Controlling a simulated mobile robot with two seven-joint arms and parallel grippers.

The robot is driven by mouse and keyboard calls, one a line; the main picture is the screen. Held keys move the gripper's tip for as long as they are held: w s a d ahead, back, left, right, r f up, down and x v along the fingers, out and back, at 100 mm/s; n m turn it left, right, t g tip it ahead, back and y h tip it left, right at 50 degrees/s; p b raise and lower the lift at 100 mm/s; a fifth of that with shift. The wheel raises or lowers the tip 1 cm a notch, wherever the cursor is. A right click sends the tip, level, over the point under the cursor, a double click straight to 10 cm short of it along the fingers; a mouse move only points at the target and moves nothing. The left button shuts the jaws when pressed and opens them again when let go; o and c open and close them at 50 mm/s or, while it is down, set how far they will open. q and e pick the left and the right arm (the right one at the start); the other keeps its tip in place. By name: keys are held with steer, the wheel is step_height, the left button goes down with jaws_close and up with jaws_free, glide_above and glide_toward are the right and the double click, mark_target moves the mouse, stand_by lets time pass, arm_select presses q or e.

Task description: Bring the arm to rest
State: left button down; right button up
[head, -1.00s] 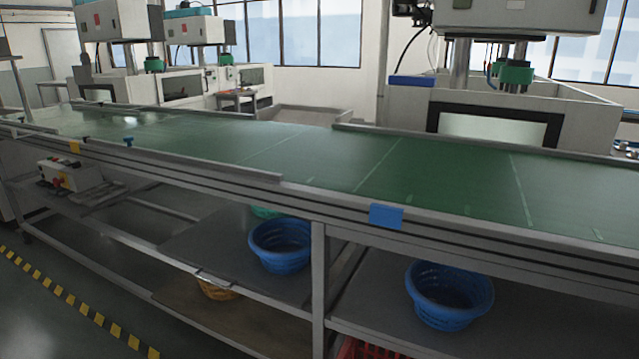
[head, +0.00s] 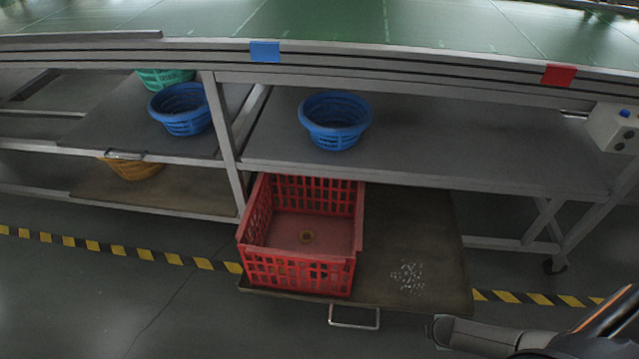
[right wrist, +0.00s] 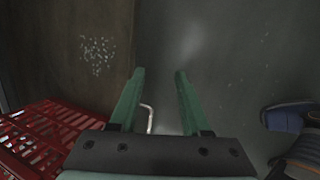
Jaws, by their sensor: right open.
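My right gripper (right wrist: 160,74) is open in the right wrist view, with two green fingers apart and nothing between them. It points down at the dark floor beside the edge of a brown board, and a metal handle (right wrist: 149,118) shows between the fingers. In the head view my right arm (head: 480,337) comes in at the lower right corner; its fingers cannot be made out there. My left gripper is in neither current view.
Blue baskets (head: 335,121) stand on the shelf above. The green conveyor (head: 330,20) runs across the top. The floor in front is clear.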

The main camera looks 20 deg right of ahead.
steer(key=w+a+r+m+t+y, duration=0.1)
steer(key=a+r+y, duration=0.15)
steer(key=a, duration=0.35)
steer(key=w+a+r+m+t+y, duration=0.1)
steer(key=a+r, duration=0.2)
steer(key=a, duration=0.4)
steer(key=w+a+r+m+t+y, duration=0.15)
steer(key=a+r, duration=0.25)
steer(key=r, duration=0.4)
steer(key=w+a+r+m+t+y, duration=0.1)
steer(key=w+a+r+t, duration=0.2)
steer(key=r, duration=0.5)
steer(key=a+r+m+y, duration=0.1)
steer(key=a+m, duration=0.4)
steer(key=a, duration=0.6)
arm_select(q)
steer(key=s+a+r+p, duration=0.1)
steer(key=a+r+p, duration=0.2)
steer(key=r+p, duration=0.9)
steer(key=p, duration=0.4)
steer(key=shift+s+n+y, duration=0.35)
steer(key=shift+n+y, duration=0.05)
arm_select(e)
steer(key=s+d+r, duration=0.1)
steer(key=d+r, duration=0.2)
steer(key=r, duration=0.9)
steer(key=shift+s+r+t+h, duration=0.15)
steer(key=shift+t+h, duration=0.25)
steer(key=shift+t, duration=0.05)
